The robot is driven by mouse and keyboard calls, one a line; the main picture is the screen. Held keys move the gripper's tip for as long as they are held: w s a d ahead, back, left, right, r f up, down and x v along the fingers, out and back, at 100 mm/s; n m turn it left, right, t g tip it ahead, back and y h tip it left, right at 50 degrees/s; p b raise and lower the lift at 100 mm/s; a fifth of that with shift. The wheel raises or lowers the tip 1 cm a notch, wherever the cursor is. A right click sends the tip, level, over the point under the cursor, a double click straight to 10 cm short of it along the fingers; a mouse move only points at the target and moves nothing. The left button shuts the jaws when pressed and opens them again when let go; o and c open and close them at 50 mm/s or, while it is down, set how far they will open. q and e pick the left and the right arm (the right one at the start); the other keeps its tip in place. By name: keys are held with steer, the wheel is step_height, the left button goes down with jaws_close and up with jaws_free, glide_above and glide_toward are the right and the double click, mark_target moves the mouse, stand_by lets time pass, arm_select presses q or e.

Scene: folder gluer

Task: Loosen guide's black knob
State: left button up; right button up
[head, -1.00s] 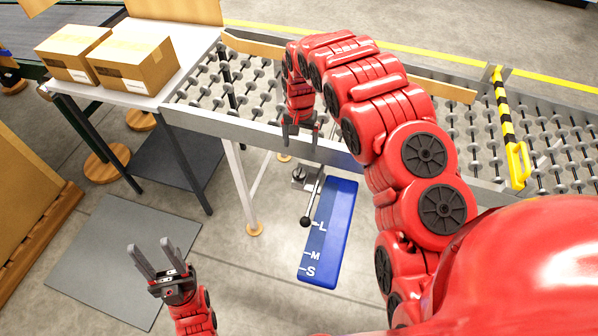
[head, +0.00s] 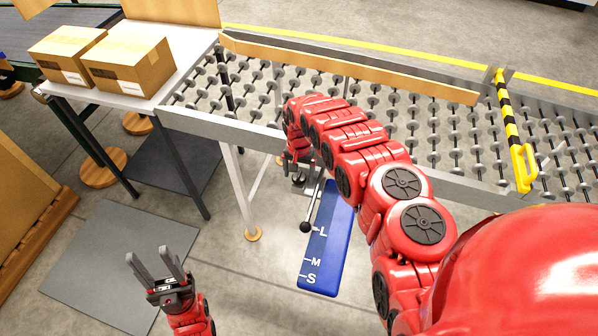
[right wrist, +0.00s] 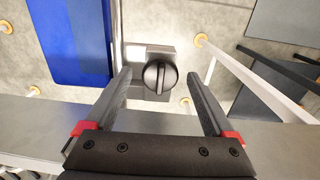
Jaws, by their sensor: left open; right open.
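The black knob (right wrist: 160,76) is round with a raised bar across its top and sits on a grey metal block (right wrist: 148,52) in the right wrist view. My right gripper (right wrist: 159,88) is open, with its two fingers apart on either side of the knob in that picture; I cannot tell whether they touch it. My left gripper (head: 160,268) is open and empty at lower left.
The roller conveyor (head: 420,130) has a wooden rail (head: 350,68) along it and a yellow-black striped bar (head: 507,120) across it. Two cardboard boxes (head: 128,66) stand on a white table (head: 150,98). A grey mat (head: 115,250) lies on the floor.

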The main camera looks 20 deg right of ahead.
steer(key=shift+w, duration=0.1)
steer(key=c, duration=1.4)
steer(key=n+b, duration=0.1)
steer(key=n, duration=0.2)
steer(key=shift+w, duration=0.1)
steer(key=n+b, duration=0.1)
steer(key=n, duration=0.3)
steer(key=shift+n+b, duration=0.3)
steer(key=shift+b, duration=0.05)
steer(key=n, duration=0.4)
steer(key=shift+b, duration=0.3)
steer(key=n, duration=0.5)
steer(key=shift+n, duration=0.4)
